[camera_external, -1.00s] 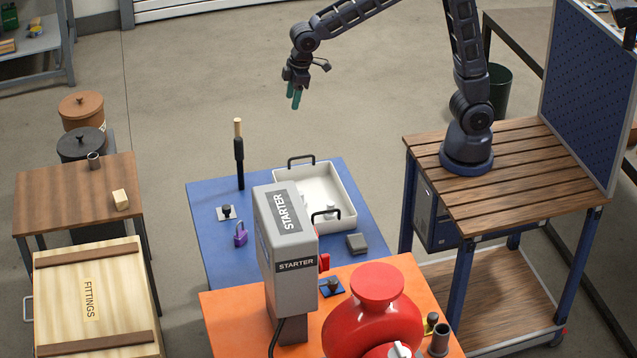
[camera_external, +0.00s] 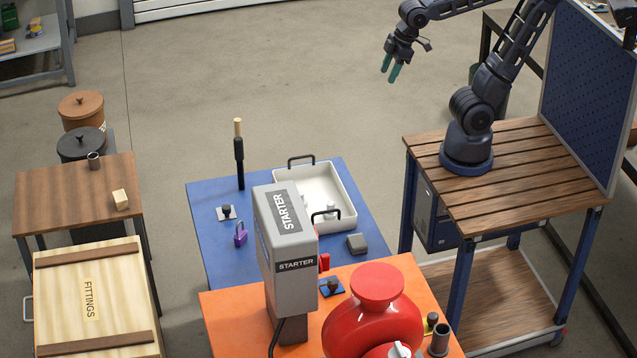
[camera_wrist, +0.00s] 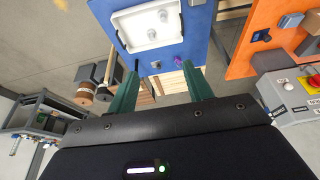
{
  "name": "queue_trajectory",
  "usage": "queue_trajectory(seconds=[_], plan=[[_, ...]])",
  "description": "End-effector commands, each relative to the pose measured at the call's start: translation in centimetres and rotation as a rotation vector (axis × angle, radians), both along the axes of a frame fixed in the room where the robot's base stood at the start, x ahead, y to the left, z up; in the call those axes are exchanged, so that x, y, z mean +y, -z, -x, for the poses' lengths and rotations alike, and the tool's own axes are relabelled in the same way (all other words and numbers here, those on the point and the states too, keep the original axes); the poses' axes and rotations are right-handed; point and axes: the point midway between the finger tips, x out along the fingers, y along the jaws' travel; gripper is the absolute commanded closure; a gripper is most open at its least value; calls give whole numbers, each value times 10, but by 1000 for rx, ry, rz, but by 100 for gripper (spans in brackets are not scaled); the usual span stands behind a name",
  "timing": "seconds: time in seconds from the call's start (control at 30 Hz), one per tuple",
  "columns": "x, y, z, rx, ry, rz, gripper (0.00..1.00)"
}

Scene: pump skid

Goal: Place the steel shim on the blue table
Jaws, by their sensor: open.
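A small steel-coloured plate with a black knob (camera_external: 226,212), which looks like the steel shim, lies flat on the blue table (camera_external: 210,258) near its left edge. In the wrist view the plate (camera_wrist: 155,66) shows near the table's edge, between my fingers in the picture but well beyond them. My gripper (camera_external: 390,70) is open and empty, high in the air behind and right of the blue table, and apart from everything. Its two green fingers (camera_wrist: 159,74) are spread in the wrist view.
The blue table also carries a white tray (camera_external: 350,210), a purple padlock (camera_external: 240,237), a grey block (camera_external: 357,243) and an upright black tool (camera_external: 239,160). The orange table (camera_external: 232,318) holds a grey starter box (camera_external: 290,240), a red vessel (camera_external: 370,325) and a blue knobbed plate (camera_external: 340,290).

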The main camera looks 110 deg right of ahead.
Motion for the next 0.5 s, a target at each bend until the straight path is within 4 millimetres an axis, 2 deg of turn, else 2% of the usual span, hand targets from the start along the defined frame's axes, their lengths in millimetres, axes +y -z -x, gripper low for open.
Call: queue_trajectory(seconds=[0.03, 0.2, 0.33, 0.5], plan=[[1, 2, 15, -12, 0, -1, 49], [3, 14, 51, -34, -1, -6, 49], [4, 20, 66, -43, 0, -9, 49], [4, 23, 72, -46, -1, -9, 49]])
